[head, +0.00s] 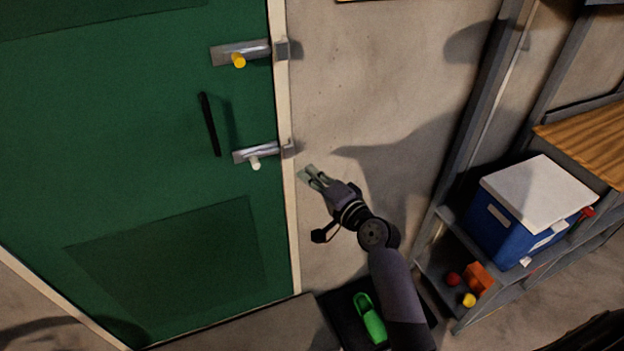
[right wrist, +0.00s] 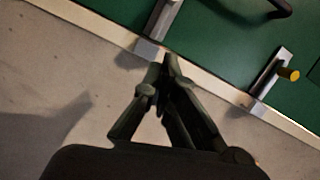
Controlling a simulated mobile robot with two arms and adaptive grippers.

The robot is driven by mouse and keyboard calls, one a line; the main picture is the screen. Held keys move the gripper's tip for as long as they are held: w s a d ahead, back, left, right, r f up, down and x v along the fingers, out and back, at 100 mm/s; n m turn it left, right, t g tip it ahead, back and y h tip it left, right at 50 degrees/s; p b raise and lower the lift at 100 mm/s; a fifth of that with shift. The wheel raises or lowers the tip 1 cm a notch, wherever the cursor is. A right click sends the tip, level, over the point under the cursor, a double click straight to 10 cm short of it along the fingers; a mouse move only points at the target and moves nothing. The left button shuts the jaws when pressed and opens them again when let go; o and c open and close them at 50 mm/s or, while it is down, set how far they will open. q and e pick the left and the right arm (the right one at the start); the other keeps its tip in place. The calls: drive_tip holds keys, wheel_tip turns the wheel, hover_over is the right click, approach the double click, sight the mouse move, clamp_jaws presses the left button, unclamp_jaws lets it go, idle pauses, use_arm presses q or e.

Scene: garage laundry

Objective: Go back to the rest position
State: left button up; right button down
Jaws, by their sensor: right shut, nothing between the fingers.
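My right gripper (head: 312,177) is in front of the bare wall, just right of the green door's frame and a little below the lower bolt. It is shut and empty. In the right wrist view its fingers (right wrist: 168,68) come together near the lower bolt's bracket (right wrist: 150,47), with nothing between them. The green door (head: 130,160) fills the left of the head view. My left gripper is in neither view.
The door has an upper bolt with a yellow knob (head: 238,60), a lower bolt with a white knob (head: 255,163) and a black handle (head: 210,124). At right, a metal shelf holds a blue cooler (head: 505,230). A green shoe-like item (head: 369,318) lies below my arm.

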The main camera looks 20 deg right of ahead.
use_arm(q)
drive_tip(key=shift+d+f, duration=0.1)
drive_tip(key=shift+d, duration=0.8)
